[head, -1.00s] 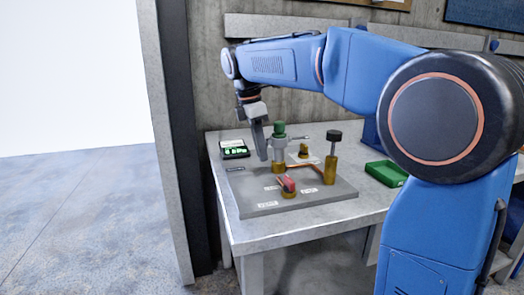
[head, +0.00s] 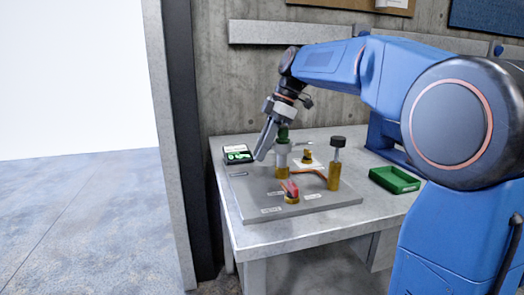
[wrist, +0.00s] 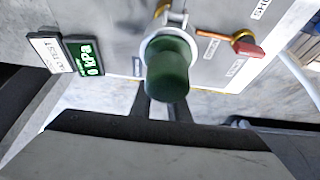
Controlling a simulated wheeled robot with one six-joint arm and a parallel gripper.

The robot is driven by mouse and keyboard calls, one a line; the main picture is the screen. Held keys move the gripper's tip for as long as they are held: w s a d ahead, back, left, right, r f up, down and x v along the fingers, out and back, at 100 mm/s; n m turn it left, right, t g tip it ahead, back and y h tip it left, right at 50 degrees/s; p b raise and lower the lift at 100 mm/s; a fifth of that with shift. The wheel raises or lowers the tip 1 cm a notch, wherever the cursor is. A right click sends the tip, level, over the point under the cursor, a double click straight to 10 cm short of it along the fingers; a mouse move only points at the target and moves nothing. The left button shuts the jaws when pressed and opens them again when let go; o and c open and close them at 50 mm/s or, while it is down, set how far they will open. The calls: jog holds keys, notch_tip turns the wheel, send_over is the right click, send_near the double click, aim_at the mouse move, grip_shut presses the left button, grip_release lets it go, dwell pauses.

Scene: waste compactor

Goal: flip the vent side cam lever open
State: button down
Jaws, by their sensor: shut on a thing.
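The coupling (head: 282,157) stands upright on the grey plate, with a grey collar on a brass base and a green cap (head: 283,134). The cap also shows large in the wrist view (wrist: 168,72). My gripper (head: 261,155) is at the coupling's left side, slanting down and left past the cap. In the wrist view its two dark fingers lie close together just under the cap. It is shut on the vent side cam lever, which the fingers and cap mostly hide. A thin grey lever (head: 302,143) sticks out on the coupling's right.
A red-handled valve (head: 291,188) is at the plate's (head: 325,200) front. A brass post with a black knob (head: 336,160) stands right of the coupling. A small green display (head: 238,155) lies to the left. A green tray (head: 394,180) is at the right.

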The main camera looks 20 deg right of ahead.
dwell(0.4)
jog(key=c, duration=1.7)
grip_release()
jog(key=v, duration=1.7)
jog(key=shift+d+r, duration=0.15)
jog(key=shift+d, duration=0.1)
